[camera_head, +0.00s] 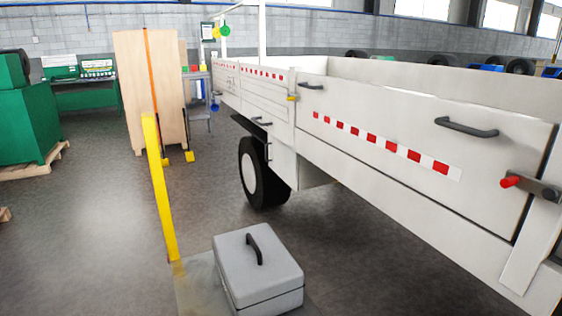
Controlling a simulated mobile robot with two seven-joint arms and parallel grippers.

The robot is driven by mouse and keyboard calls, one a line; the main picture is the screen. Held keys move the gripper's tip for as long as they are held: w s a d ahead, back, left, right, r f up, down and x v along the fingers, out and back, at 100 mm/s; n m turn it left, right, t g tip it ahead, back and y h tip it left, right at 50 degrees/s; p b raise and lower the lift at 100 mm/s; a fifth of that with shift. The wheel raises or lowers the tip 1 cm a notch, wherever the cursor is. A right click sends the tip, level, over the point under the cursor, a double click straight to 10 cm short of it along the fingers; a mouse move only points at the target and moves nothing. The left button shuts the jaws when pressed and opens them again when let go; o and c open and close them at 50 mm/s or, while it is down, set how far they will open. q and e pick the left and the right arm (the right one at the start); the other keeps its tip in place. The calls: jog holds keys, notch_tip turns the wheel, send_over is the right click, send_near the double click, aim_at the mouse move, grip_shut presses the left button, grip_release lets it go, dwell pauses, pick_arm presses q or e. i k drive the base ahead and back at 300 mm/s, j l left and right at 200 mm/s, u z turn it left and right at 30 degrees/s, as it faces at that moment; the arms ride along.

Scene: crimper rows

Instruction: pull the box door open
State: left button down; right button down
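A white trailer (400,195) fills the right side, its side panels upright and shut. The nearest panel (345,100) has dark handles, one (466,127) near its right end and a small one (311,86) at its upper left. Under the trailer, beside the wheel, is a white box (284,161) whose front carries a small dark upright handle (269,152); its door looks shut. A grey case (262,283) with a closed lid and black top handle (254,245) stands in front. I cannot tell which of these is the task's box. Neither gripper is in view.
A yellow post (160,190) stands left of the grey case. A black tyre (257,175) is under the trailer. A red-tipped latch (511,181) sticks out at the right. Tall wooden panels (147,85) stand behind. The floor at left front is clear.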

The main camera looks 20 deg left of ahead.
aim_at(283, 160)
jog(key=u, duration=1.85)
jog(key=j+u, duration=0.7)
jog(key=i+j+z, duration=0.1)
jog(key=i+j, duration=0.2)
jog(key=i+j+z, duration=0.1)
jog(key=i+j, duration=0.2)
jog(key=j, duration=0.2)
jog(key=i+z, duration=0.2)
jog(key=i, duration=0.2)
jog(key=i+j+z, duration=0.45)
jog(key=i, duration=0.3)
jog(key=i+z, duration=0.3)
jog(key=i, duration=1.1)
jog(key=i+z, duration=0.15)
jog(key=i, duration=1.3)
jog(key=i+z, duration=0.45)
jog(key=i+j+z, duration=0.2)
jog(key=i+z, duration=0.25)
jog(key=i, duration=0.2)
